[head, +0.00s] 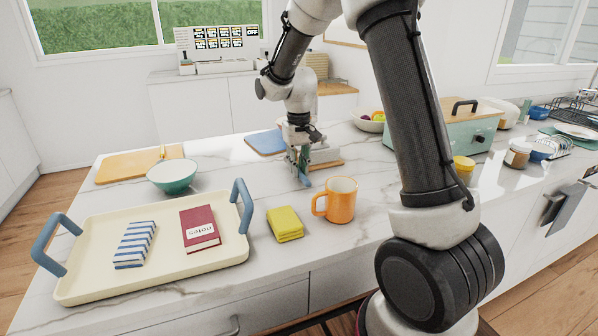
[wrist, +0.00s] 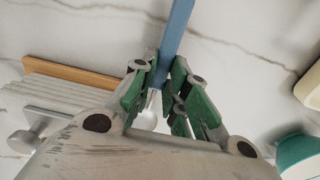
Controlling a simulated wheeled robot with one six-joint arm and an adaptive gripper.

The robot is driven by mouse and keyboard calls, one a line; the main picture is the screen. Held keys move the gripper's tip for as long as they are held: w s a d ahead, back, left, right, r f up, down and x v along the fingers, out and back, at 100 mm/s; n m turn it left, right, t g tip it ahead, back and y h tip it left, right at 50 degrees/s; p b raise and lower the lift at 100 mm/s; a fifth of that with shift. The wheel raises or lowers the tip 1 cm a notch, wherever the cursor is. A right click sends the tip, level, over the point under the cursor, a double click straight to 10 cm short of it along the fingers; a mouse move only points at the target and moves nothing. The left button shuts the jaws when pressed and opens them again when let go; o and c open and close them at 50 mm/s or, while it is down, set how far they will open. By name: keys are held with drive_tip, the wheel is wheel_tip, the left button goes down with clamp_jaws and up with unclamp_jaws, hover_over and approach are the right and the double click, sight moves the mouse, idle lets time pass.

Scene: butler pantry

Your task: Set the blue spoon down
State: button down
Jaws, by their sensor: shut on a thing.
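My gripper (head: 300,158) points down over the middle of the marble counter. In the wrist view my gripper (wrist: 165,85) is shut on the blue spoon (wrist: 177,30), with the green finger pads on either side of its handle. The blue handle reaches out past the fingers, and a pale metal part shows between them. In the head view the spoon (head: 305,179) hangs below the fingers, close to the counter. I cannot tell whether its tip touches the surface. The rest of the spoon is hidden by the gripper.
An orange mug (head: 341,200) and yellow folded cloth (head: 285,224) stand nearer me. A teal bowl (head: 172,178) and cream tray (head: 85,291) with a book and striped cloth are left. A blue board (head: 265,143) lies behind; a white ridged thing with a wooden edge (wrist: 70,71) is beside the gripper.

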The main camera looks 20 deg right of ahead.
drive_tip(key=shift+f, duration=0.9)
drive_tip(key=shift+f, duration=0.1)
drive_tip(key=c, duration=1.4)
unclamp_jaws()
